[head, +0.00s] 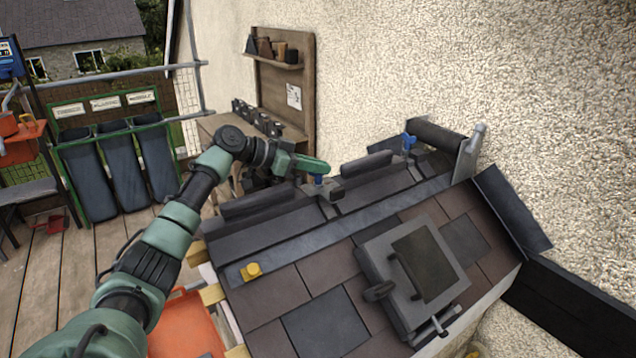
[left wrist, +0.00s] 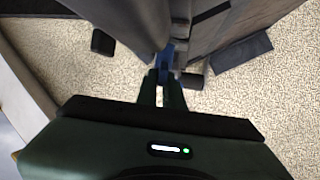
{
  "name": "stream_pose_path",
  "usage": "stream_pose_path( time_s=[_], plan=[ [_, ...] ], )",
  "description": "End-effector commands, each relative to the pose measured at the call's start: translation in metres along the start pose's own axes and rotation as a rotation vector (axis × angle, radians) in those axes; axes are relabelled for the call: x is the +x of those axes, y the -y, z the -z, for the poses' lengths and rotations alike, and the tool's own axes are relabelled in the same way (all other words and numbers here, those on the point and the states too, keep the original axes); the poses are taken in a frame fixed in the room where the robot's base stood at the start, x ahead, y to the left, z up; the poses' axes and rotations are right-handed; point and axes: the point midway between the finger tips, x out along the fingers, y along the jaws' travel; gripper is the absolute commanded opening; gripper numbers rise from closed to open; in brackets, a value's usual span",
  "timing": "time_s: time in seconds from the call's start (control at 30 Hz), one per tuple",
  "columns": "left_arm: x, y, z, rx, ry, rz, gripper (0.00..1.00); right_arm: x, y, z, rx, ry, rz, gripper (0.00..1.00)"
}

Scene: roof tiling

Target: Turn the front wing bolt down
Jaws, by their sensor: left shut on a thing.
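The front wing bolt (head: 319,180) is blue and stands upright on a grey clamp block (head: 327,194) at the ridge of the small tiled roof. My left gripper (head: 322,169) comes in from the left and is shut on the front wing bolt. In the left wrist view the bolt's blue head (left wrist: 167,57) shows between my fingertips (left wrist: 163,80). A second blue wing bolt (head: 408,141) stands farther back along the ridge, apart from my gripper. My right gripper is not in view.
A grey framed hatch (head: 378,262) with a handle sits on the brown and slate tiles. A yellow piece (head: 251,271) lies at the roof's left edge. A rough wall (head: 520,80) rises to the right.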

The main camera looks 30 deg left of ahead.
Motion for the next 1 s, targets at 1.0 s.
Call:
stream_pose_path(
  time_s=[1.0],
  plan=[
    [-0.005,0.002,0.014,0.073,-0.025,-0.150,0.25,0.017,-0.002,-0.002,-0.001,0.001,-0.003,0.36]
  ],
)
